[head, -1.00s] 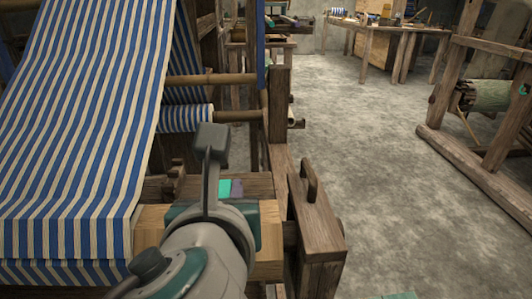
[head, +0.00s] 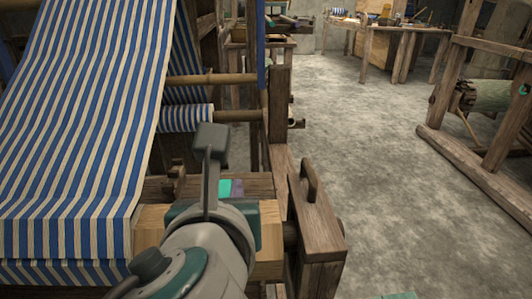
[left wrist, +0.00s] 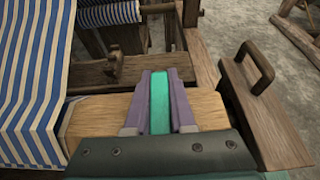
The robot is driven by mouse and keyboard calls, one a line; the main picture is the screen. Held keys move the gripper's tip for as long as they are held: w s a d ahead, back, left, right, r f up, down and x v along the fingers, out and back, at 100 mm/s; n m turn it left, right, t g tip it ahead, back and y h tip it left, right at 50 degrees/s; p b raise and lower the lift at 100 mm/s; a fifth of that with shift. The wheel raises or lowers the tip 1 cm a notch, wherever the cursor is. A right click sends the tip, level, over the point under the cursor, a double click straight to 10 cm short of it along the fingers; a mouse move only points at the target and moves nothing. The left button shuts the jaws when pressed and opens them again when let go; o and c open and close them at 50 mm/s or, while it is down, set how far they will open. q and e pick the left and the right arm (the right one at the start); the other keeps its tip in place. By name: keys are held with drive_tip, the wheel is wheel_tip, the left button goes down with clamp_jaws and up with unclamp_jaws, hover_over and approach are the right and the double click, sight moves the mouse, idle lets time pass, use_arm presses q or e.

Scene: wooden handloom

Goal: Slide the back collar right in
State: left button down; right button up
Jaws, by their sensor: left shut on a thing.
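My left gripper (left wrist: 160,105) has purple fingers, one on each side of a narrow teal strip (left wrist: 160,98), and is shut on it. The strip stands over a light wooden block (left wrist: 205,110) at the near end of the loom. In the head view my left arm covers much of this block (head: 270,240), and the teal strip (head: 224,188) shows just beyond my wrist. A dark wooden block with a handle (head: 318,225) sits to the right, with a gap between it and the light block. I cannot tell which part is the back collar. My right gripper is out of view.
Blue and white striped cloth (head: 90,120) slopes down on the left, close to my left arm. A wooden post (head: 278,110) and bars stand beyond the gripper. Bare floor (head: 400,180) lies to the right, with another wooden frame (head: 490,190) there.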

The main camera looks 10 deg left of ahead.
use_arm(q)
drive_tip(key=a+p, duration=0.2)
drive_tip(key=s+a+p, duration=0.1)
drive_tip(key=shift+r, duration=0.35)
drive_tip(key=a+p, duration=0.1)
drive_tip(key=a, duration=0.1)
drive_tip(key=s+a+p, duration=0.1)
drive_tip(key=a, duration=0.1)
drive_tip(key=shift+s+a+f, duration=0.15)
drive_tip(key=shift+a+f, duration=0.05)
drive_tip(key=shift+a, duration=0.4)
drive_tip(key=shift+f, duration=0.15)
drive_tip(key=c, duration=1.2)
unclamp_jaws()
drive_tip(key=o, duration=0.3)
drive_tip(key=shift+a, duration=0.15)
drive_tip(key=shift+o, duration=0.7)
drive_tip(key=shift+s, duration=0.1)
